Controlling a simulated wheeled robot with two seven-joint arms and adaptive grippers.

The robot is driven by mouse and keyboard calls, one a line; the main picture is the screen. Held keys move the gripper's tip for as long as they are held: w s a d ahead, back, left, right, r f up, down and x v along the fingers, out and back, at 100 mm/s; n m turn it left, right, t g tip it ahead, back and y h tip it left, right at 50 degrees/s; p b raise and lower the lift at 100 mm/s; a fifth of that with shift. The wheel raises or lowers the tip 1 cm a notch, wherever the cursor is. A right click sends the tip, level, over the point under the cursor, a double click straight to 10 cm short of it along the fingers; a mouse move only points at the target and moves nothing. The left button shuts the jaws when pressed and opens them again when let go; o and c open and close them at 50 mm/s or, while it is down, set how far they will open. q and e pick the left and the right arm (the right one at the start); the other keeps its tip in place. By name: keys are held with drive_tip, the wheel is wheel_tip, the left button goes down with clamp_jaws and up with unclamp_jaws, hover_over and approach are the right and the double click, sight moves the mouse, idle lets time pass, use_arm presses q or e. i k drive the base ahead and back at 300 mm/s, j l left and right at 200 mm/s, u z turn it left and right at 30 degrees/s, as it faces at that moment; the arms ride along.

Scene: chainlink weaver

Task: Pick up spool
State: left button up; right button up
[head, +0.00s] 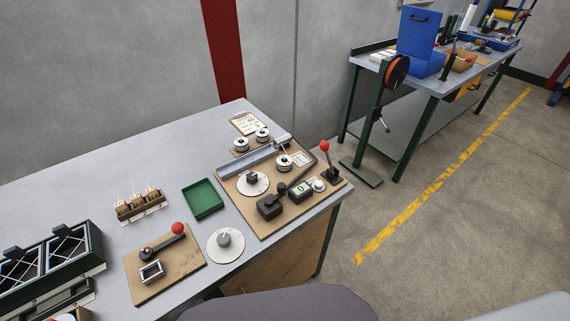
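Three small white spools show in the head view. Two of them, a left spool (241,145) and a right spool (262,134), stand side by side near the workbench's back edge. A third spool (284,162) sits on the brown machine board (247,209), in front of a grey rail. All three look upright. Neither of my grippers shows in this view, so their state cannot be seen.
The grey workbench (75,189) also holds a green tray (203,199), a red-knobbed lever fixture (165,262), a white disc (225,245) and a red-knobbed upright lever (325,147).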

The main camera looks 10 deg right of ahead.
sight(284, 167)
drive_tip(key=i+l+u, duration=0.2)
drive_tip(key=l, duration=0.3)
drive_tip(key=l+u, duration=0.25)
drive_tip(key=l, duration=0.2)
drive_tip(key=i+l+u, duration=0.2)
drive_tip(key=l, duration=0.3)
drive_tip(key=l+u, duration=0.2)
drive_tip(key=l, duration=0.3)
